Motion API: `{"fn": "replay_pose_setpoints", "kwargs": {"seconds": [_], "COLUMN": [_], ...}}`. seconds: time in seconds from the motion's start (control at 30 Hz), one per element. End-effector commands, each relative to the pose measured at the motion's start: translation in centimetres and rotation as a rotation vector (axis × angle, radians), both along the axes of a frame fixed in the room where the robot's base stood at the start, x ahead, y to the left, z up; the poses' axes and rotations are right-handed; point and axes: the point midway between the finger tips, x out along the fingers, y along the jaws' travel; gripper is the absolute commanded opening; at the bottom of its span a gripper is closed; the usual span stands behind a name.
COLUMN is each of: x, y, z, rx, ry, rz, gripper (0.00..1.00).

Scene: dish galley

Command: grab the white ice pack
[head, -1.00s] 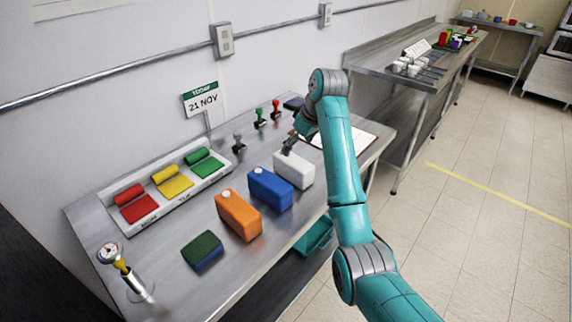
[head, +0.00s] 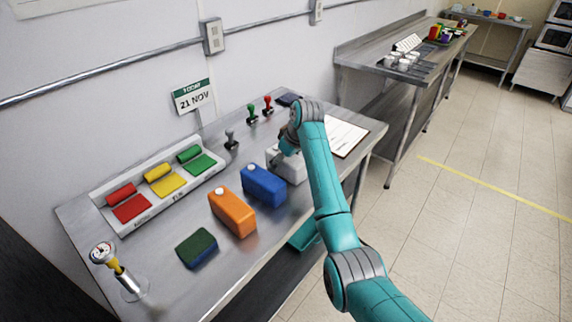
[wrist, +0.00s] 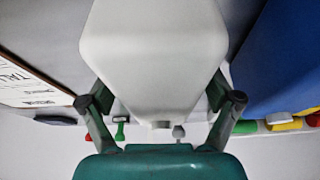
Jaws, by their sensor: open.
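The white ice pack (head: 291,170) stands on the steel table, to the right of a blue ice pack (head: 263,186) and an orange one (head: 232,213). My gripper (head: 279,158) is at the white pack and partly hidden by my arm in the head view. In the wrist view the white ice pack (wrist: 155,55) fills the middle. My gripper's fingers (wrist: 160,105) are open, one on each side of the pack's capped end. I cannot tell whether they touch it.
A clipboard (head: 346,137) lies right of the white pack. Stamps (head: 252,114) stand behind it. A tray with red, yellow and green pieces (head: 126,227) and a green-blue sponge (head: 197,248) are at left. The blue pack is close beside the gripper.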

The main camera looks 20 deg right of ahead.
Motion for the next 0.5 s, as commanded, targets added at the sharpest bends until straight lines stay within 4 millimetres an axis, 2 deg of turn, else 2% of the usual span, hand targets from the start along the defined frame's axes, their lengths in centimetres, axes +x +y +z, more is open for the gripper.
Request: {"fn": "replay_pose_setpoints", "kwargs": {"seconds": [0.17,0.2,0.5], "x": [0.02,0.02,0.02], "y": [0.01,0.01,0.00], "z": [0.01,0.01,0.03], "rx": [0.001,0.001,0.001], "ry": [-0.001,-0.001,-0.001], "rz": [0.000,0.000,0.000], "gripper": [0.90,0.85,0.10]}}
